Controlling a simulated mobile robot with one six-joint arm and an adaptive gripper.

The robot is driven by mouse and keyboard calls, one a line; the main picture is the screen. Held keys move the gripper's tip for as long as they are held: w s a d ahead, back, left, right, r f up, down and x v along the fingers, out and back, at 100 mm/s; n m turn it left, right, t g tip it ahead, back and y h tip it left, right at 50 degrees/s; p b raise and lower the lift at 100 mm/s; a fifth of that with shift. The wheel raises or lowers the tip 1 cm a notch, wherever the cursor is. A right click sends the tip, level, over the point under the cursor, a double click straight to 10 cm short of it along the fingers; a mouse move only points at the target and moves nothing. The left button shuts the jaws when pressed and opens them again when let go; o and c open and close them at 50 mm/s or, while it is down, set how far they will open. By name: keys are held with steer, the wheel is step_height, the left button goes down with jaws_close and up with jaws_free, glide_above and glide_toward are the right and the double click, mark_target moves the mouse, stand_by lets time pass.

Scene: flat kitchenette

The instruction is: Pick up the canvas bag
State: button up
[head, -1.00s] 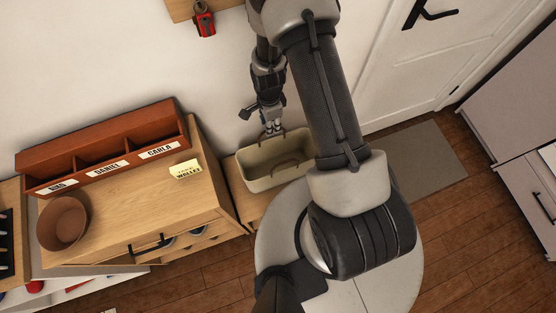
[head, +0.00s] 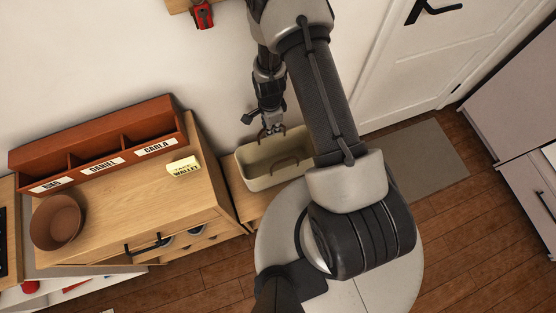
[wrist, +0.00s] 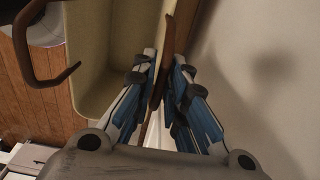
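The canvas bag (head: 262,180) is a beige, open-topped, box-shaped bag with two brown handles. It stands upright on a low wooden surface against the wall, right of the wooden cabinet. My gripper (head: 272,131) is at its far, wall-side handle. In the wrist view the bag's pale inside (wrist: 105,55) shows at left, with the near handle at upper left. The brown far handle runs between the fingers of my gripper (wrist: 166,65), which are drawn close together on either side of it. Contact on the right side is hard to make out. My arm hides the bag's right end.
The wooden cabinet (head: 130,215) holds a reddish-brown sorter (head: 100,140) with name labels, a brown bowl (head: 58,222) and a yellow wallet note (head: 184,167). A red object (head: 203,15) hangs on the wall above. A door (head: 400,70) and grey mat (head: 425,160) are at right.

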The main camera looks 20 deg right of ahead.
jaws_close()
